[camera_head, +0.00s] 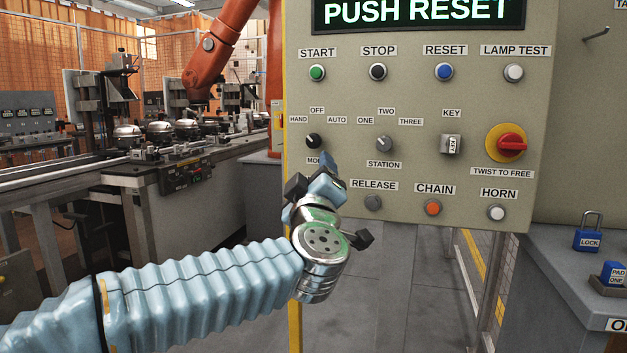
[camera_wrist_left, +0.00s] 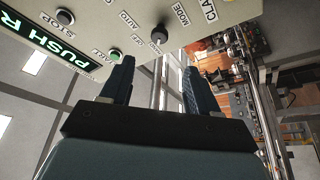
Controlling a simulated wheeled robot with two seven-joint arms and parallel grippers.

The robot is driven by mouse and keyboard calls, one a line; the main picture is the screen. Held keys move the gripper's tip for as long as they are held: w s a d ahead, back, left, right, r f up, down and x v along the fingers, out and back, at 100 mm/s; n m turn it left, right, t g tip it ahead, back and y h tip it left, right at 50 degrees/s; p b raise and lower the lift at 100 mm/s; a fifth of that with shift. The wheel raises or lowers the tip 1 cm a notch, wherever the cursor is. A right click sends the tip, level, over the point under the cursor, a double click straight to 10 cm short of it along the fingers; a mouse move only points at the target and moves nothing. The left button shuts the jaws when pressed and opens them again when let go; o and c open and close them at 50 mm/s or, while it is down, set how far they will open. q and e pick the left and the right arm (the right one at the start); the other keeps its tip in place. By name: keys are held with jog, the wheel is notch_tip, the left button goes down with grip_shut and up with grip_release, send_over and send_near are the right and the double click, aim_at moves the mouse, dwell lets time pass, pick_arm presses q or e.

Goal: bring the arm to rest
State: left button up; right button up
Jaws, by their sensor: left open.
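My left arm comes in from the left with a light blue ribbed sleeve. My left gripper (camera_head: 318,180) is in front of the lower left part of the beige control panel (camera_head: 470,95). In the left wrist view the two dark fingers of the left gripper (camera_wrist_left: 157,72) stand apart with nothing between them. The panel's edge, with the green start button (camera_wrist_left: 114,55) and the black mode knob (camera_wrist_left: 159,35), shows beyond the fingertips. In the head view the gripper partly covers the mode label. Whether a finger touches the panel cannot be told. My right gripper is not in view.
The panel's display (camera_head: 420,12) reads PUSH RESET. A red emergency knob (camera_head: 511,146) sits at its right. A grey bench (camera_head: 575,270) with a blue padlock (camera_head: 587,236) is at lower right. A conveyor line and an orange robot arm (camera_head: 213,55) stand at left. Grey floor shows below the panel.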

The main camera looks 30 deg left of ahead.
pick_arm(q)
jog(key=shift+s, duration=0.1)
dwell(0.4)
jog(key=w+d+f+m+g+h, duration=0.1)
jog(key=w+d+f+m+h, duration=0.25)
jog(key=f, duration=0.55)
jog(key=w+d+f+m+g+h, duration=0.15)
jog(key=w+f, duration=0.25)
jog(key=f, duration=0.5)
jog(key=w+d+f+m+h, duration=0.3)
jog(key=w+f, duration=0.1)
jog(key=f, duration=0.5)
jog(key=s+d+f+m+g+h, duration=0.1)
jog(key=s+d+f+g+h, duration=0.1)
jog(key=f, duration=0.9)
jog(key=s+d+f+m+g+h, duration=0.1)
jog(key=s+d+f+m+g, duration=0.15)
jog(key=f, duration=0.75)
jog(key=s+d+f+g+h, duration=0.1)
jog(key=s+d+f+g, duration=0.1)
jog(key=s+f, duration=0.6)
jog(key=s+d+f+m+g+h, duration=0.1)
jog(key=s+d+f+g, duration=0.1)
jog(key=s+f+g, duration=0.3)
jog(key=s+d+f+m+g+h, duration=0.1)
jog(key=s+d+f+g, duration=0.1)
jog(key=s+f, duration=0.9)
jog(key=shift+s+d+f+g+h, duration=0.3)
jog(key=shift+s+f+g+h, duration=0.1)
jog(key=shift+s+g, duration=0.5)
